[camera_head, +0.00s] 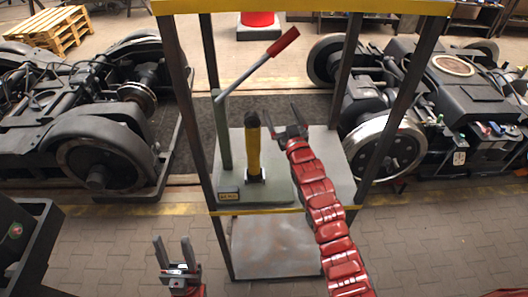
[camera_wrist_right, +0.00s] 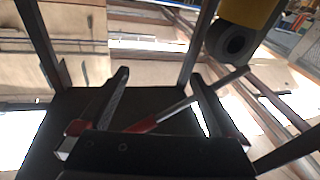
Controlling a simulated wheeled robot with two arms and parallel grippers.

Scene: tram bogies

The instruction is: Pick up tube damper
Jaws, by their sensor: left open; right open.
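The tube damper (camera_head: 253,152) is a yellow tube with a black top. It stands upright in a small holder on the grey-green plate (camera_head: 276,192) of the press stand. It also shows at the upper right of the right wrist view (camera_wrist_right: 236,38), with its dark ring-shaped end. My right gripper (camera_head: 280,110) is open and empty, to the right of the damper's top and apart from it. Its two fingers (camera_wrist_right: 160,74) show with nothing held between them. My left gripper (camera_head: 172,241) is open and empty, low in front of the stand at its left.
Dark stand posts with yellow bars (camera_head: 300,6) frame the damper. A lever with a red handle (camera_head: 284,41) rises behind it from a green post (camera_head: 222,130). Bogies stand left (camera_head: 95,120) and right (camera_head: 430,100). Paved floor (camera_head: 100,245) in front is mostly clear.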

